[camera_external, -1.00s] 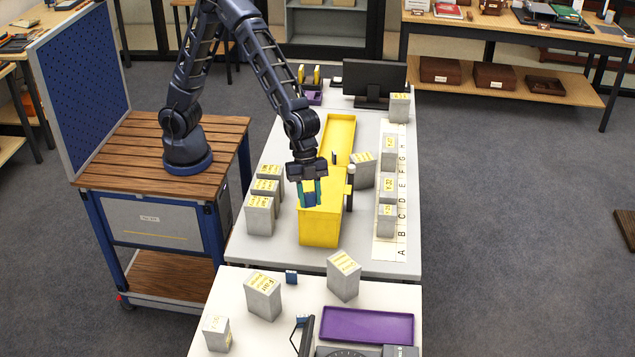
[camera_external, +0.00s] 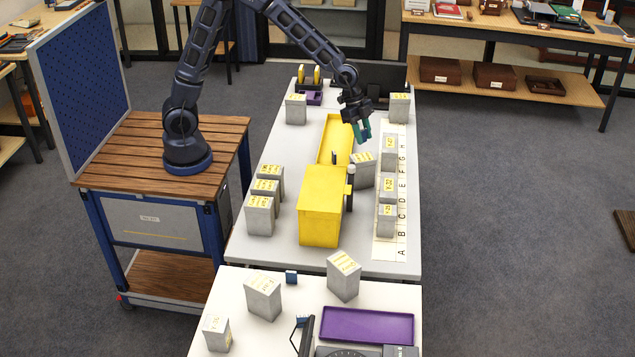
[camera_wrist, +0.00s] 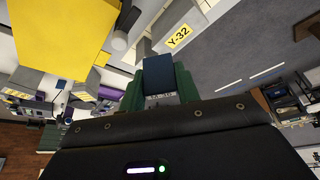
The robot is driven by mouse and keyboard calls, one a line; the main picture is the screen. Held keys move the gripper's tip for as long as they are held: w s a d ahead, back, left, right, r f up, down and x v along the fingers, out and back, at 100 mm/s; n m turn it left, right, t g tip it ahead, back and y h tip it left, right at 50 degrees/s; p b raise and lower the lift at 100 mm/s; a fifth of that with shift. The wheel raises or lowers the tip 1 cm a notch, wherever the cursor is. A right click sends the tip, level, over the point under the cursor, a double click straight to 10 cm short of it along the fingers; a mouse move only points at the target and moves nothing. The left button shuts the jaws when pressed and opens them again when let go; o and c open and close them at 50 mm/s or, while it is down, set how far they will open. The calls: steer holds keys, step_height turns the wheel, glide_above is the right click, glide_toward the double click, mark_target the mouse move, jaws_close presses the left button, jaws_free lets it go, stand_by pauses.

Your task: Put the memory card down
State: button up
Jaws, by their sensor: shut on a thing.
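The memory card (camera_wrist: 158,68) is a small dark blue piece between the green fingers of my gripper (camera_wrist: 158,80) in the wrist view. A pale label with dark print shows at its near end. In the external view my gripper (camera_external: 362,131) hangs over the far right part of the grey table, just right of the yellow tray and behind the tilted grey box. It is shut on the card, which is hard to make out there. I cannot tell how far it is above the table.
A yellow block (camera_external: 320,205) and yellow tray (camera_external: 337,128) occupy the table's middle. A tilted grey box (camera_external: 363,170) stands beside them. More grey boxes stand along the lettered strip (camera_external: 392,245) at right. A purple tray (camera_external: 366,324) lies on the front table. A monitor (camera_external: 382,78) stands behind.

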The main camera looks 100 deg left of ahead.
steer(key=s+a+n+y, duration=0.15)
steer(key=s+a, duration=0.25)
steer(key=a, duration=1)
steer(key=s+a+n, duration=0.3)
steer(key=s+a, duration=0.1)
steer(key=a, duration=1.1)
steer(key=s+a+n+y, duration=0.1)
steer(key=s+a+n, duration=0.2)
steer(key=a, duration=1.1)
steer(key=shift+t, duration=0.4)
steer(key=f, duration=2.5)
steer(key=shift+s+a, duration=0.35)
steer(key=shift+f, duration=0.1)
steer(key=o, duration=1)
steer(key=shift+c, duration=0.2)
